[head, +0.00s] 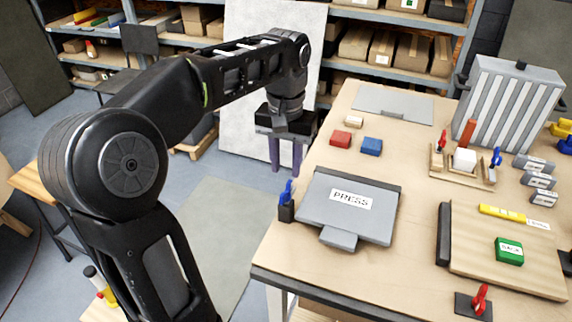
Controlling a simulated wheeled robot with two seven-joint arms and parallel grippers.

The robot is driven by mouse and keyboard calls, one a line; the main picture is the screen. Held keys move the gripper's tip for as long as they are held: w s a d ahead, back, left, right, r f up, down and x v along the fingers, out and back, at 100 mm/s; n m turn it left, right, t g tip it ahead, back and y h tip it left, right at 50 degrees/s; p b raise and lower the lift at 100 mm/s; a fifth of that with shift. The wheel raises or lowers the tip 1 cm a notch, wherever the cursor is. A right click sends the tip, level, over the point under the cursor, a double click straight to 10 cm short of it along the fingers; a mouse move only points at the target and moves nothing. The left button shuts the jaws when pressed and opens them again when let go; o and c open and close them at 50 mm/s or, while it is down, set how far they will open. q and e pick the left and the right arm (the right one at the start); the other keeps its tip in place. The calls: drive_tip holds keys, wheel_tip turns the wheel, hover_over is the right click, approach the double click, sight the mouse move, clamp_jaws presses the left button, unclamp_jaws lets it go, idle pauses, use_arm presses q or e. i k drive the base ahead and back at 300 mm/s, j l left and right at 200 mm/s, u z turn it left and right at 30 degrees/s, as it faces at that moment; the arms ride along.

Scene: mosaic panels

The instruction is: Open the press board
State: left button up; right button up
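The press board (340,222) is a flat grey panel with a white PRESS label and a tab (338,238) at its near edge. It lies flat on the table, looking closed; what is beneath it is hidden. My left gripper (286,155) hangs down beyond the table's left edge, up and left of the board and apart from it. Its two purple fingers are spread with nothing visible between them. My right gripper is out of view.
A blue-handled clamp (286,203) stands at the board's left edge. Red (340,140) and blue (371,147) blocks lie behind the board. A wooden panel (480,265) with a green block (509,251) lies right. Bare table (415,210) separates the two.

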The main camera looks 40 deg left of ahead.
sight(347, 211)
drive_tip(key=k, duration=1)
